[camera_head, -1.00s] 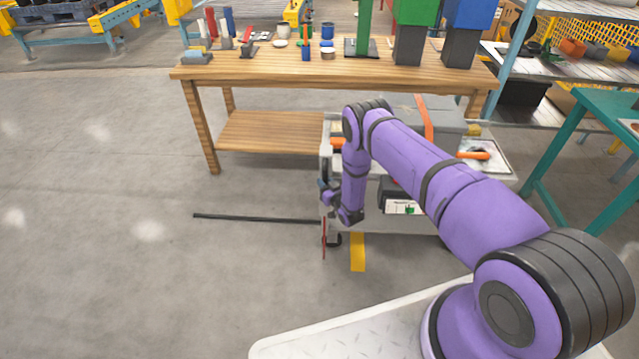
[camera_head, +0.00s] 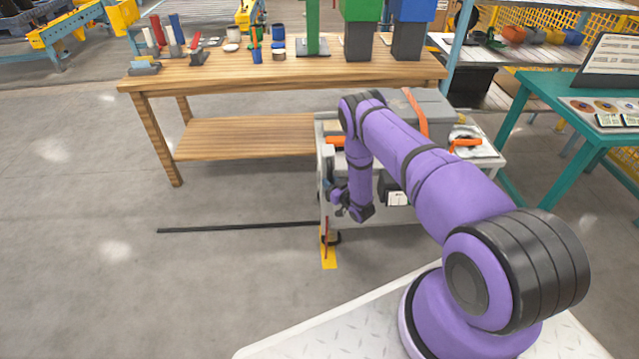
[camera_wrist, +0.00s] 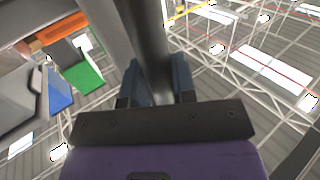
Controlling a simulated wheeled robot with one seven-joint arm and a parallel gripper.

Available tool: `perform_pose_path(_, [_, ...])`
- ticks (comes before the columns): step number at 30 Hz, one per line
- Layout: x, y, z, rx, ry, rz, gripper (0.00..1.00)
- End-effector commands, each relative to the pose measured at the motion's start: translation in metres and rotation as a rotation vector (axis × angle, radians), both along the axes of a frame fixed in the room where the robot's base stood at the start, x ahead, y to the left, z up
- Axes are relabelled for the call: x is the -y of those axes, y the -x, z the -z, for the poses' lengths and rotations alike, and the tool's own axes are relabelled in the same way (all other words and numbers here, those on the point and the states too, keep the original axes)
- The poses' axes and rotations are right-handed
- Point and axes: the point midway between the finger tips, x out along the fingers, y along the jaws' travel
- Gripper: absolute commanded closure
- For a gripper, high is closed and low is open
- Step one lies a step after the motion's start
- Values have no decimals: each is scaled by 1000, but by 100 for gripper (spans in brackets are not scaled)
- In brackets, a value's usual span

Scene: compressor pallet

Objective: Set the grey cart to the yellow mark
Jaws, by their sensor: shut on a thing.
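The grey cart (camera_head: 410,212) stands in front of the wooden bench, partly hidden behind my arm. The yellow mark (camera_head: 329,260) is a strip on the floor at the cart's front left corner. A thin red pointer (camera_head: 325,238) hangs down from that corner and overlaps the strip in the picture, with a dark wheel (camera_head: 334,238) just beside it. My gripper (camera_head: 338,203) is at the cart's left end. In the wrist view, my gripper's fingers (camera_wrist: 158,80) are shut around a grey upright bar (camera_wrist: 153,40), apparently the cart's handle.
The wooden bench (camera_head: 280,73) with tools and bins stands behind the cart. A teal table (camera_head: 545,95) stands to the right. A dark strip (camera_head: 235,227) lies on the floor left of the cart.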

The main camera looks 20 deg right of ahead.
Motion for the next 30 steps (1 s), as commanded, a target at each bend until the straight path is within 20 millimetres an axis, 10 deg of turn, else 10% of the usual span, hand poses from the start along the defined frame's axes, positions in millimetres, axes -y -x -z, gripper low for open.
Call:
perform_pose_path(21, [17,7,0,-1,0,-1,100])
perform_pose_path(22, [17,7,0,-1,0,-1,70])
perform_pose_path(24, [17,6,0,-1,0,-1,54])
perform_pose_path(30, [17,6,0,0,0,-1,50])
